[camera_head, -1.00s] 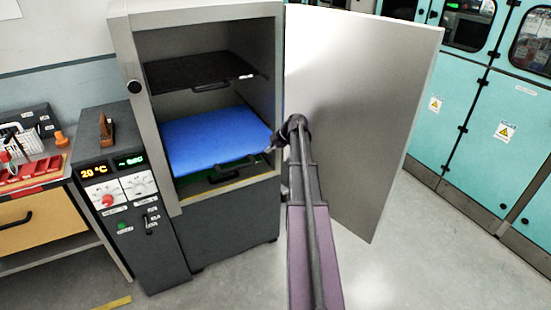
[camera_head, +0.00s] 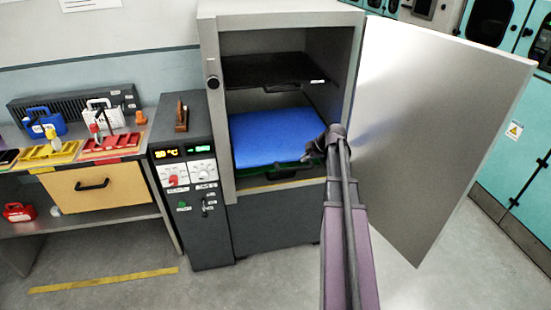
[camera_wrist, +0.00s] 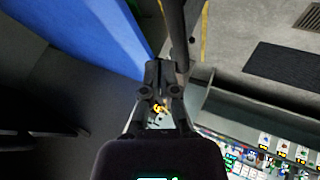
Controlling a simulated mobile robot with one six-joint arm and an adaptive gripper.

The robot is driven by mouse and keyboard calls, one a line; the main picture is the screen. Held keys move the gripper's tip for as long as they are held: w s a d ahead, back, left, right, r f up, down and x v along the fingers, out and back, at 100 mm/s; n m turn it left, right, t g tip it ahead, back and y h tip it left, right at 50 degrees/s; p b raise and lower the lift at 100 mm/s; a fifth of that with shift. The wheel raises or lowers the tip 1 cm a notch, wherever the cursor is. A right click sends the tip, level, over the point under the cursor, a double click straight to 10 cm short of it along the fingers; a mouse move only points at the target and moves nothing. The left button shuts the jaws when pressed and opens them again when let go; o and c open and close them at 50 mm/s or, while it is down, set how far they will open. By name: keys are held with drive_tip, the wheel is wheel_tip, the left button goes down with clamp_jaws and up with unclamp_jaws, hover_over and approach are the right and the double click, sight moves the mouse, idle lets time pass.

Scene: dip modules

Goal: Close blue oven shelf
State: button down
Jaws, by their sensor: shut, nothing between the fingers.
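The blue oven shelf (camera_head: 270,135) lies in the lower part of the open oven (camera_head: 222,120). Its front edge, with a dark handle (camera_head: 284,172), sits near the plane of the opening. My gripper (camera_head: 309,156) is at the right front of the shelf, shut and empty. The arm hides the right front corner, so I cannot tell whether the gripper touches the shelf. In the wrist view the closed fingers (camera_wrist: 168,72) are beside a dark bar, and the blue shelf (camera_wrist: 85,28) runs along the upper left.
A dark upper shelf (camera_head: 275,72) sits inside the oven. The oven door (camera_head: 440,130) stands wide open to the right, close to my arm. The control box (camera_head: 190,190) and a workbench (camera_head: 100,190) are at the left. The floor in front is clear.

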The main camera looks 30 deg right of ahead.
drive_tip(key=s+a+r+p, duration=0.2)
drive_tip(key=a+r, duration=0.1)
drive_tip(key=a, duration=0.5)
drive_tip(key=shift+s+a+r, duration=0.2)
drive_tip(key=shift+s+a, duration=0.05)
drive_tip(key=shift+a, duration=0.15)
drive_tip(key=shift+w+f, duration=0.1)
drive_tip(key=shift+f, duration=0.1)
drive_tip(key=w+a+f+b, duration=0.1)
drive_tip(key=w+f+b, duration=0.6)
drive_tip(key=w, duration=0.2)
drive_tip(key=shift+a+f+b, duration=0.3)
drive_tip(key=shift+b, duration=0.05)
drive_tip(key=shift+w, duration=0.1)
